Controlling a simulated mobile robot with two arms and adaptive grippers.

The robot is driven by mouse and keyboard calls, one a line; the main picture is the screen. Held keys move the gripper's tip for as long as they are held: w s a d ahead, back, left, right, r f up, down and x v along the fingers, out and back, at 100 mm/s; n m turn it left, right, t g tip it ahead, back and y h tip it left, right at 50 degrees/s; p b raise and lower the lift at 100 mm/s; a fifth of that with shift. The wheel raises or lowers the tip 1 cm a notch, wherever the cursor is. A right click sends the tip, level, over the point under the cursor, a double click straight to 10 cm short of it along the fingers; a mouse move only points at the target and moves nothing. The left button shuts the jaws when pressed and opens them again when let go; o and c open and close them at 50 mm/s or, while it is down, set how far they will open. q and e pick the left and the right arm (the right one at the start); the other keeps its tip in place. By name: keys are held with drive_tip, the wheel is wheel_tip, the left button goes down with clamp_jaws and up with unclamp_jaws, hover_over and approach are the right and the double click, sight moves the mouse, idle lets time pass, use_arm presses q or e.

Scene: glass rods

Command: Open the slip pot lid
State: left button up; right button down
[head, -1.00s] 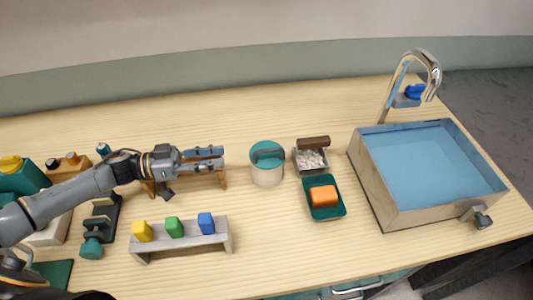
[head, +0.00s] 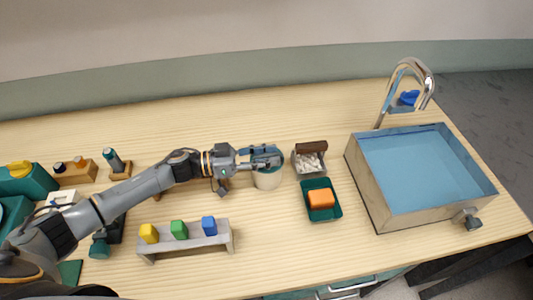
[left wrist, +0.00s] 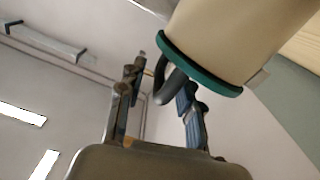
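The slip pot (head: 267,181) is a cream cylinder standing upright on the table, with a teal lid (head: 280,160) on top. My left gripper (head: 264,155) reaches in from the left, level over the lid, and covers most of it in the head view. In the left wrist view the pot (left wrist: 235,35) shows at the upper right with the lid's teal rim (left wrist: 200,68). The lid's dark curved handle (left wrist: 163,85) lies between the two spread fingers of my left gripper (left wrist: 160,95). The fingers look open, with no clear grip on the handle. My right gripper is not in view.
Right of the pot are a small box with a brush (head: 310,157) and a green tray (head: 334,208) holding an orange sponge (head: 321,198). A sink (head: 376,190) stands further right. A grey rack (head: 190,245) with coloured blocks is in front. The front middle table is clear.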

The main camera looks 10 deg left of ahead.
use_arm(q)
clamp_jaws()
